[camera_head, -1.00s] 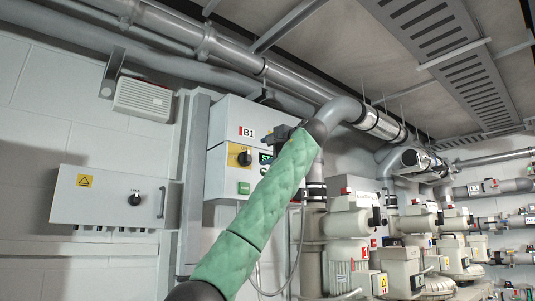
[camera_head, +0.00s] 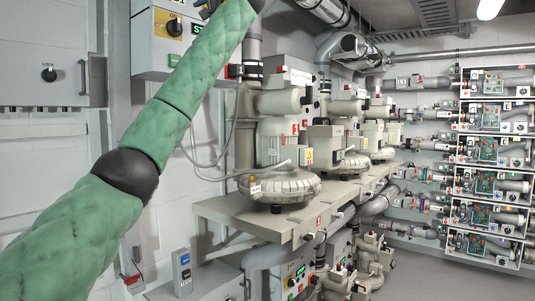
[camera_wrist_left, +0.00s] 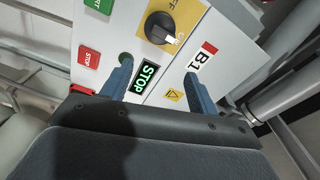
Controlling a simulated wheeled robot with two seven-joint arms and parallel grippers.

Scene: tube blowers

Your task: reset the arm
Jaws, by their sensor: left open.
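My left arm, in a green padded sleeve, rises across the left of the head view to the top edge. My left gripper, in the left wrist view (camera_wrist_left: 160,88), has two blue fingers spread apart with nothing seen between them. It faces the control box (camera_wrist_left: 110,45) marked B1. The box has a black rotary switch on yellow (camera_wrist_left: 162,27), a lit STOP display (camera_wrist_left: 147,77) and red and green buttons. In the head view the box (camera_head: 148,45) stands behind the arm, partly cut off by the top edge. Whether the fingers touch it cannot be told. My right gripper is in neither view.
A grey wall cabinet (camera_head: 40,60) is at the left. Blowers (camera_head: 280,186) stand on a grey shelf (camera_head: 250,218) right of my arm. Racks with circuit boards (camera_head: 490,150) line the far right. Open floor (camera_head: 410,275) shows at the lower right.

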